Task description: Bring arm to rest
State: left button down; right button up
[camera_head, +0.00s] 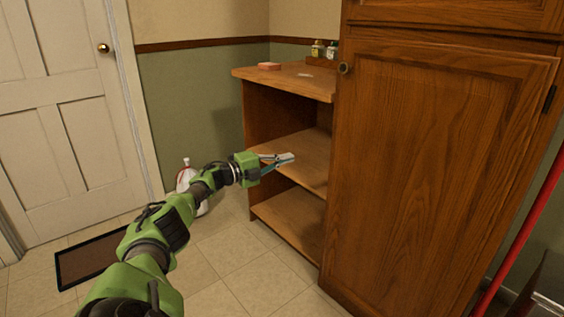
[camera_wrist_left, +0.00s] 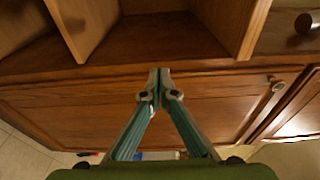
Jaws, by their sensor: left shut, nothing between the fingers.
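My left arm comes in from the lower left in the head view, and its left gripper (camera_head: 289,158) is in front of the open wooden shelf unit, near the middle shelf (camera_head: 312,150). The left wrist view shows the gripper (camera_wrist_left: 159,75) with its two teal fingers meeting at the tips, shut and empty. Wooden boards and a cabinet front (camera_wrist_left: 210,105) with a round knob lie beyond the fingers in that view. My right gripper is in neither view.
A tall wooden cabinet (camera_head: 430,170) stands right of the shelf unit. The unit's top (camera_head: 295,79) holds a pink block (camera_head: 269,66) and small bottles (camera_head: 318,49). A white bottle-like object (camera_head: 186,175) stands on the floor behind my arm. A dark mat (camera_head: 92,258) lies by the white door (camera_head: 65,110).

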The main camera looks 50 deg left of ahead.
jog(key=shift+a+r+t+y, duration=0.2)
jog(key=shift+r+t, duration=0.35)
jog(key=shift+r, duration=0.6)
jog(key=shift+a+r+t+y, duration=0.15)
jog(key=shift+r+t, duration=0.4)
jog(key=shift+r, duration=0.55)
